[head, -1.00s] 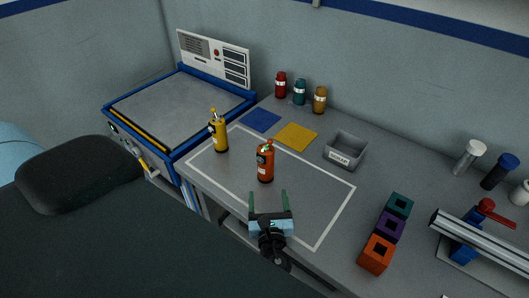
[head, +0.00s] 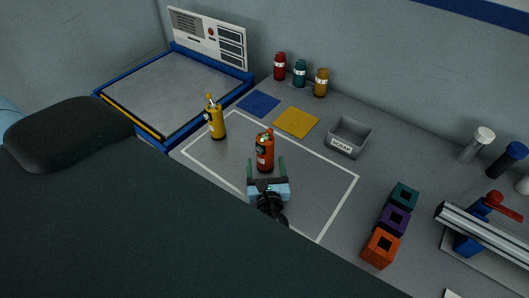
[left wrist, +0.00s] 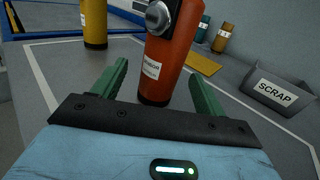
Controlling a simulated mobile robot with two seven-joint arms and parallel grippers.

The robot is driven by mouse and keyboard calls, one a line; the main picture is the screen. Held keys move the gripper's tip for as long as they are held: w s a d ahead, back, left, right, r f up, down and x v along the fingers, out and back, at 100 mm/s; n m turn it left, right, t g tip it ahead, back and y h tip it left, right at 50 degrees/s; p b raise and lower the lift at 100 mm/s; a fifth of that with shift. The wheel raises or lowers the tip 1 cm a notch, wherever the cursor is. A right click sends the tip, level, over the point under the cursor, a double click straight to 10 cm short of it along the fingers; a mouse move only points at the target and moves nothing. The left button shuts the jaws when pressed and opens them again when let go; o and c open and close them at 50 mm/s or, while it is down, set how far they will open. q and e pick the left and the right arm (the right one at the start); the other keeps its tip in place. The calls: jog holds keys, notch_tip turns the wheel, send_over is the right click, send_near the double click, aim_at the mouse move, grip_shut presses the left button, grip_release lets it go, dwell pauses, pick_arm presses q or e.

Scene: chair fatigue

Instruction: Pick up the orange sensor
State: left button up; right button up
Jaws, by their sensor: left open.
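The orange sensor (head: 265,153) is an upright orange cylinder with a label and a dark fitting on its side. It stands inside the white outline on the bench. My left gripper (head: 267,163) is open, with its green fingers pointing at the sensor from the near side. In the left wrist view the sensor (left wrist: 168,62) stands just ahead, between the lines of the two fingers (left wrist: 160,82). I cannot tell whether either finger touches it. My right gripper is not in view.
A yellow sensor (head: 216,122) stands to the left. Blue (head: 259,103) and yellow (head: 296,122) squares and a grey scrap bin (head: 349,138) lie behind. Coloured square blocks (head: 381,248) and a clamped pipe (head: 485,229) are at right. Three bottles (head: 299,74) stand by the wall.

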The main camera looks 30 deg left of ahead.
pick_arm(q)
jog(key=x, duration=0.4)
jog(key=shift+w+a+p, duration=0.15)
jog(key=shift+w+p, duration=0.2)
jog(key=shift+w, duration=0.05)
jog(key=shift+w+a, duration=0.15)
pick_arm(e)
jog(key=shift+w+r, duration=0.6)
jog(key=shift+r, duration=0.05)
pick_arm(q)
jog(key=c, duration=1.1)
jog(key=shift+r, duration=0.1)
